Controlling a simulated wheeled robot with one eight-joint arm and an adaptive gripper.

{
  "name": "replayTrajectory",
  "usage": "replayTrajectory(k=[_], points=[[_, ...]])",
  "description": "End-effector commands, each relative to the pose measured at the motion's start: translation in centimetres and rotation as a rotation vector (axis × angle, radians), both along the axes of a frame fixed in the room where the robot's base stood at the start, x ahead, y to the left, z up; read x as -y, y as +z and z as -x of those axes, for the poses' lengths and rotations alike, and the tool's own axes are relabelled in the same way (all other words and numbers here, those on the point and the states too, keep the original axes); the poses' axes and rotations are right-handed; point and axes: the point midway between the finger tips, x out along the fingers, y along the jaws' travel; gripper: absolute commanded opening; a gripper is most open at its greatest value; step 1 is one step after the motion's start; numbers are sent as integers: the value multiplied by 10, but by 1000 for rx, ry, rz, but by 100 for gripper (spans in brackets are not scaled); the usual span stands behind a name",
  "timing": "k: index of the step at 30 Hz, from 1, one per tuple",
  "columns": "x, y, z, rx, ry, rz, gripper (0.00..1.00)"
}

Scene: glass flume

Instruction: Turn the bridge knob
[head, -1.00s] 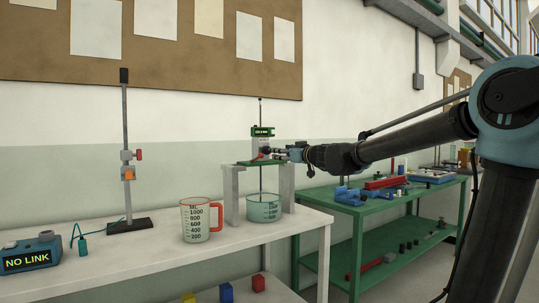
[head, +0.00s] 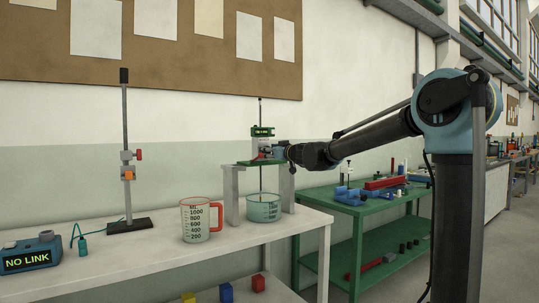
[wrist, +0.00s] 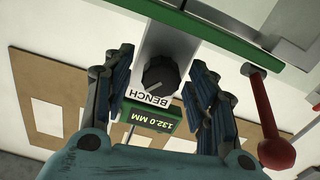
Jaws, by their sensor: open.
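The bridge is a green plate (head: 243,164) across two grey posts, with a green-topped instrument (head: 262,132) on it. In the wrist view, a black ridged knob (wrist: 160,73) sits on a white panel marked BENCH, by a green readout (wrist: 152,115) showing 132.0 MM. My gripper (wrist: 160,80) is open, with one finger on each side of the knob; gaps show between the fingers and the knob. In the head view my gripper (head: 279,151) is at the instrument's right side, and the knob cannot be made out there.
A red-handled lever (wrist: 277,153) stands close to the right finger. A glass beaker (head: 263,208) is under the bridge; a red-rimmed measuring jug (head: 200,220) stands left of it on the white bench (head: 150,262). A green table (head: 375,208) with parts is behind right.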

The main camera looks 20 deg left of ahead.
Motion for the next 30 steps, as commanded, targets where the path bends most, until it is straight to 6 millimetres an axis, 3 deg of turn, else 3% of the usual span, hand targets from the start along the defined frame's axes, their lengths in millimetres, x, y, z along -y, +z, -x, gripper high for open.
replayTrajectory(k=[8,14,30], points=[[-1,0,-1,0,0,0,52],[-1,0,-1,0,0,0,8],[0,0,-2,-35,-3,-29,8]])
